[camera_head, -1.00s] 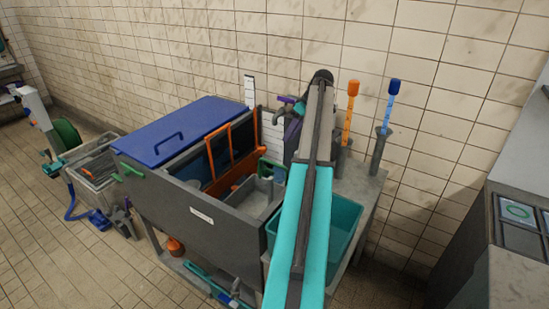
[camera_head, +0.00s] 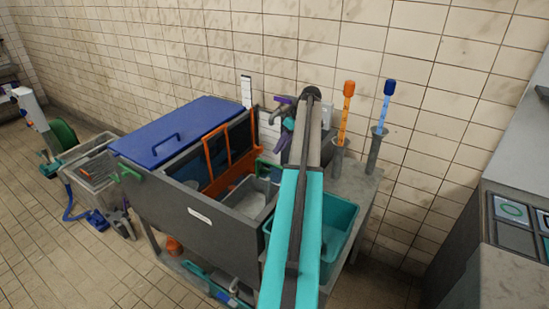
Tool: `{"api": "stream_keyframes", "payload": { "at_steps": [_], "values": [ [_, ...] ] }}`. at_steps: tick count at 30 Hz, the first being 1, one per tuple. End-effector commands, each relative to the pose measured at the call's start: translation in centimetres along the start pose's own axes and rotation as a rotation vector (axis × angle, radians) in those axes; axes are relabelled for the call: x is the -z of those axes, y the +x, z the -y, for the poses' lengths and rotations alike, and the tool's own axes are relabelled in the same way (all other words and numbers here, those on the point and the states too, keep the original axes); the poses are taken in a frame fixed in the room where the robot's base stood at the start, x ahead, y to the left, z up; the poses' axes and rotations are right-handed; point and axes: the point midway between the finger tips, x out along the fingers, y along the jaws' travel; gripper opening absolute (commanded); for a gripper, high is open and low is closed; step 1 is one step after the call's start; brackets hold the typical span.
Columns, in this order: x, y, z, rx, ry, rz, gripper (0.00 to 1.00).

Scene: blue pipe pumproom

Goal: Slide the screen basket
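A grey open-topped basket (camera_head: 250,198), which looks like the screen basket, sits inside the right end of the grey tank (camera_head: 190,207). A green handle-like part (camera_head: 266,170) shows at its back edge. An orange-framed panel (camera_head: 217,160) stands in the tank to the left of the basket. My gripper (camera_head: 279,122), with purple and grey parts, is above and behind the basket near the wall, apart from it. My arm hides part of the gripper, and its finger opening is not clear.
A blue lid (camera_head: 178,130) covers the tank's left part. A teal bin (camera_head: 341,222) stands at right, partly behind my arm. Orange (camera_head: 347,105) and blue (camera_head: 387,100) tools stand upright in holders at the back right. A grey crate (camera_head: 88,165) stands on the floor at left.

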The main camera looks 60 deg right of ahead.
Motion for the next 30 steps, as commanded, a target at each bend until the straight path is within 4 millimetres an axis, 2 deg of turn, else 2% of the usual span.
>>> {"api": "stream_keyframes", "payload": {
  "at_steps": [15, 21, 30],
  "values": [
    [0.0, 6.2, 0.0, 0.001, 0.0, 0.001, 0.31],
    [-0.1, 7.3, -0.1, -0.001, 0.001, 0.0, 0.31],
    [-0.1, 7.6, -0.1, -0.001, 0.001, 0.0, 0.31]
  ]
}}
